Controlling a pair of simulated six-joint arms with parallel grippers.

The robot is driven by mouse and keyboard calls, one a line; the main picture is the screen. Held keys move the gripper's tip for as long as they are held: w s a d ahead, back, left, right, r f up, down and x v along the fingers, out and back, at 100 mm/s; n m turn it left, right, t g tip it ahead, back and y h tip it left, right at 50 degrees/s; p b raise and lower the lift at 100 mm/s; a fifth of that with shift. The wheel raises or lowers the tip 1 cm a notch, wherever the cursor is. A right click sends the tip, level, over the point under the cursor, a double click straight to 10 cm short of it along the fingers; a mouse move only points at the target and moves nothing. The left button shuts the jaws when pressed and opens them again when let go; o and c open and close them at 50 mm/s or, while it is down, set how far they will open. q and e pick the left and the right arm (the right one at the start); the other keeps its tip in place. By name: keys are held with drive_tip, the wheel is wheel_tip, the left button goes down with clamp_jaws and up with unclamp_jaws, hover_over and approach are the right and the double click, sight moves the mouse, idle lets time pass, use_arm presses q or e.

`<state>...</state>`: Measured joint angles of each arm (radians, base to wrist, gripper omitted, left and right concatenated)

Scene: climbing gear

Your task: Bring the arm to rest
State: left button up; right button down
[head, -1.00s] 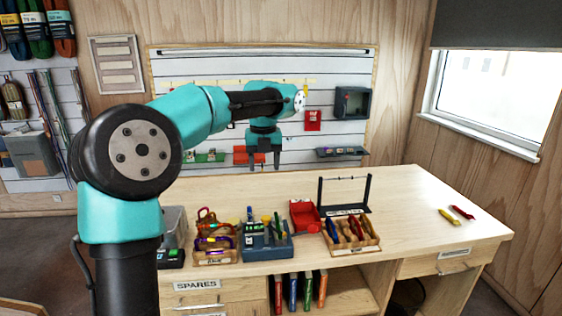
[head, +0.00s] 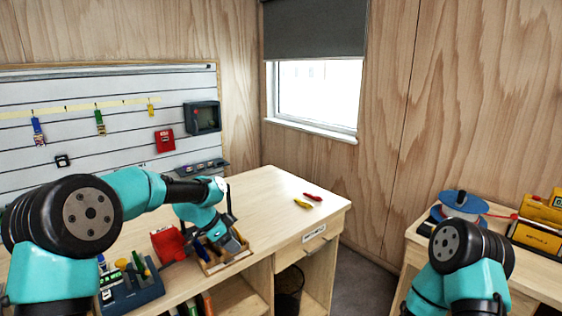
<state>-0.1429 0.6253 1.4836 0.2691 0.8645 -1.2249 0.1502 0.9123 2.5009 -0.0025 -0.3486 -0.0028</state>
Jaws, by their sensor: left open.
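My left arm comes in from the left and reaches over the workbench (head: 262,200). Its gripper (head: 233,243) is open, tilted downward, over the wooden tray (head: 228,262) of coloured tools near the bench's front edge. The gripper partly hides the tray, and I cannot tell whether it touches anything there. Nothing shows held in it. My right arm shows only in part at the lower right, in front of a second bench; its gripper is out of view.
A red bin (head: 168,244) and a blue tool holder (head: 130,288) stand left of the tray. A cable reel (head: 462,204) and yellow cases (head: 540,228) are on the second bench.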

use_arm(q)
drive_tip(key=d+f+n+t+h, duration=0.1)
drive_tip(key=d+f+n, duration=0.9)
drive_tip(key=f, duration=0.2)
wheel_tip(320, 180, down, 9)
drive_tip(key=s+n+y, duration=0.1)
drive_tip(key=s+n, duration=0.1)
drive_tip(key=n, duration=0.3)
drive_tip(key=s+a+f+n+y, duration=0.1)
drive_tip(key=s+a+f+y, duration=0.2)
drive_tip(key=s+a+f, duration=0.9)
drive_tip(key=s+a+f+g, duration=0.1)
drive_tip(key=s+a, duration=0.2)
drive_tip(key=s, duration=0.7)
drive_tip(key=s+a+f, duration=0.1)
drive_tip(key=s+a, duration=0.2)
drive_tip(key=s, duration=0.6)
drive_tip(key=shift+s+g, duration=0.4)
